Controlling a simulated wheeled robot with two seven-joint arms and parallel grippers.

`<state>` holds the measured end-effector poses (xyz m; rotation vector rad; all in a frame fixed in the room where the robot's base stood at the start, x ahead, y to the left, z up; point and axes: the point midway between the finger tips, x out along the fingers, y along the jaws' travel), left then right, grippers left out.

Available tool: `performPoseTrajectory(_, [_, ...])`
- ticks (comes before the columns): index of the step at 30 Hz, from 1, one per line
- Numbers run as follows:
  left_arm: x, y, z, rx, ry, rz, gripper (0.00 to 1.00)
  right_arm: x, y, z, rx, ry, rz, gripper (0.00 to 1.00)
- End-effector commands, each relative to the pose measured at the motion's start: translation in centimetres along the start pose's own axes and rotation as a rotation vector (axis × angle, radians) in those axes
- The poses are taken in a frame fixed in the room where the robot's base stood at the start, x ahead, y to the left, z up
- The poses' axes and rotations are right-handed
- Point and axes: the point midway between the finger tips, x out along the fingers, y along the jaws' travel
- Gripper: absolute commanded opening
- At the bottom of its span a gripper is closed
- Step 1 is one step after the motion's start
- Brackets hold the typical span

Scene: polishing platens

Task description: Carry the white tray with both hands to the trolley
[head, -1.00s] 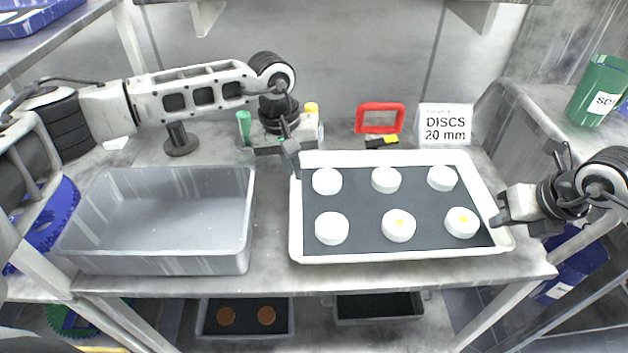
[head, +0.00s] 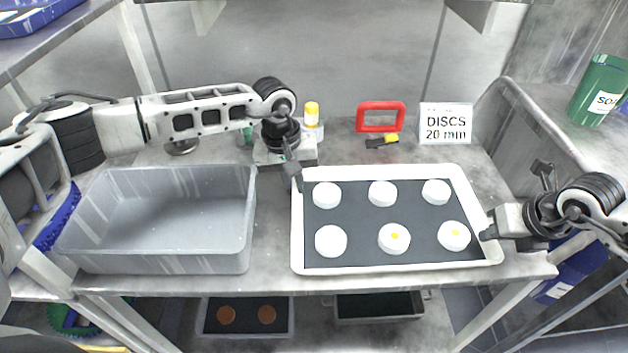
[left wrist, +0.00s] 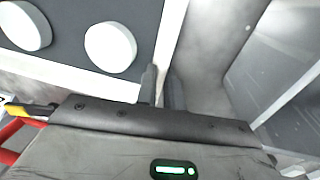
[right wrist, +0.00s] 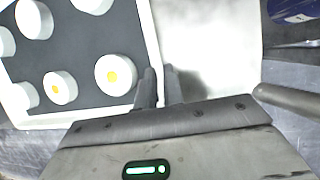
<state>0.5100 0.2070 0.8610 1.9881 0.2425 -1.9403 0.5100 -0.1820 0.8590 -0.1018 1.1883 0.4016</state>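The white tray (head: 398,268) has a dark inner floor and carries several white discs (head: 382,193); two front discs have yellow marks. It is over the right half of the grey bench; I cannot tell if it touches the top. My left gripper (head: 297,182) is shut on its left rim, which runs between the fingers in the left wrist view (left wrist: 162,88). My right gripper (head: 488,230) is shut on its right rim, also seen between the fingers in the right wrist view (right wrist: 160,88). I cannot make out a trolley.
A grey bin (head: 150,262) stands left of the tray. Behind are a red frame (head: 380,118), a yellow-capped bottle (head: 312,115) and a "DISCS 20 mm" sign (head: 446,124). A green container (head: 598,90) is at right. Bench posts stand at both sides.

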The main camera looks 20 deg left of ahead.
Motion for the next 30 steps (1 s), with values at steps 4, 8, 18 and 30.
performPoseTrajectory(4, [0.0,0.0,0.0,0.0,-0.001,0.0,0.24,0.0,0.0,0.0,0.0,0.0,0.0,0.24])
performPoseTrajectory(8, [0.0,0.1,0.0,0.0,-0.001,0.002,0.24,-0.1,0.1,0.0,-0.001,-0.001,0.001,0.24])
performPoseTrajectory(18, [-0.6,0.1,0.0,0.0,0.001,0.005,0.24,-0.1,0.1,0.1,-0.001,-0.001,0.002,0.24])
performPoseTrajectory(30, [-8.3,0.1,-0.1,0.001,0.003,0.005,0.24,-0.1,0.1,0.1,-0.002,-0.001,0.002,0.24])
